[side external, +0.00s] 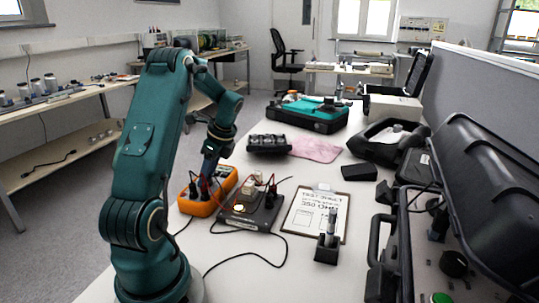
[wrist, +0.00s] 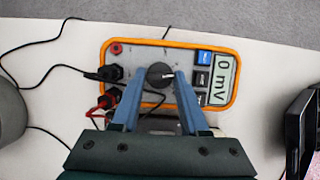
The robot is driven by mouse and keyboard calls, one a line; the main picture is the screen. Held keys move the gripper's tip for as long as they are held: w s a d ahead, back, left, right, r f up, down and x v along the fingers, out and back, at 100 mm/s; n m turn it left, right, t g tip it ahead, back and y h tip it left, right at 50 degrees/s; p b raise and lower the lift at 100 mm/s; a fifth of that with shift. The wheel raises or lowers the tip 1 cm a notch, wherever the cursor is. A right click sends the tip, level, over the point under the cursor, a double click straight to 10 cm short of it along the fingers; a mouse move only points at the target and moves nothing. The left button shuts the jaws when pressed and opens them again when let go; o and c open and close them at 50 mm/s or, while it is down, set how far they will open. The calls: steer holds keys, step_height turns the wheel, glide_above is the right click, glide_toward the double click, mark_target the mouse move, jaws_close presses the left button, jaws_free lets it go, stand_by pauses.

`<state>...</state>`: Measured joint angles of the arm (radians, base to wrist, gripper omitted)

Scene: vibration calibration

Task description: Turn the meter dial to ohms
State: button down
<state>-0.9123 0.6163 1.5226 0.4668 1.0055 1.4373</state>
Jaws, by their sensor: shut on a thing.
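The orange-rimmed meter (side external: 222,182) lies on the white table. It also shows in the wrist view (wrist: 190,42), face up, with its display (wrist: 222,76) reading 0 mV. Its round dark dial (wrist: 160,75) sits mid-face, with a light pointer mark towards the right. My gripper (wrist: 161,76) has its two blue fingers on either side of the dial and is shut on it. In the side view my gripper (side external: 207,185) comes down over the meter and hides the dial. Black and red leads are plugged into the meter's left end in the wrist view.
A dark box (side external: 250,214) with leads stands just right of the meter. A clipboard (side external: 316,211) and a small black holder (side external: 327,250) lie further right. An open black case (side external: 480,200) fills the right side. Loose cables run on the table.

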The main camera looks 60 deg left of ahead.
steer(key=shift+c, duration=2.2)
jaws_free()
steer(key=shift+v, duration=2.6)
